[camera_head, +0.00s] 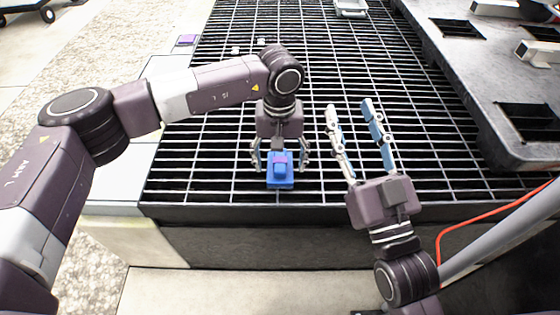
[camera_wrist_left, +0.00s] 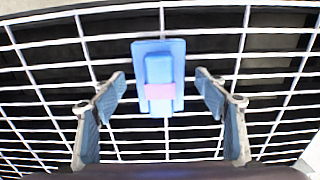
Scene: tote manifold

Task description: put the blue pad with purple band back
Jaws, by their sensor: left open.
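The blue pad with a purple band (camera_head: 280,178) lies on the black grating near its front edge. In the left wrist view the pad (camera_wrist_left: 158,60) has a flat blue base and a raised blue block with a pinkish-purple band across it. My left gripper (camera_head: 281,163) is above the pad, open, with a finger on each side. In the left wrist view the fingers of my left gripper (camera_wrist_left: 162,110) stand apart from the pad, with clear gaps. My right gripper (camera_head: 355,110) is open and empty over the grating to the right, fingers pointing away.
The grating (camera_head: 330,70) fills the middle. A small purple piece (camera_head: 187,40) lies on the pale ledge at the far left. A grey tray (camera_head: 350,7) is at the back. A grey panel (camera_head: 470,80) with square openings is at the right. A red cable (camera_head: 490,212) runs at the lower right.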

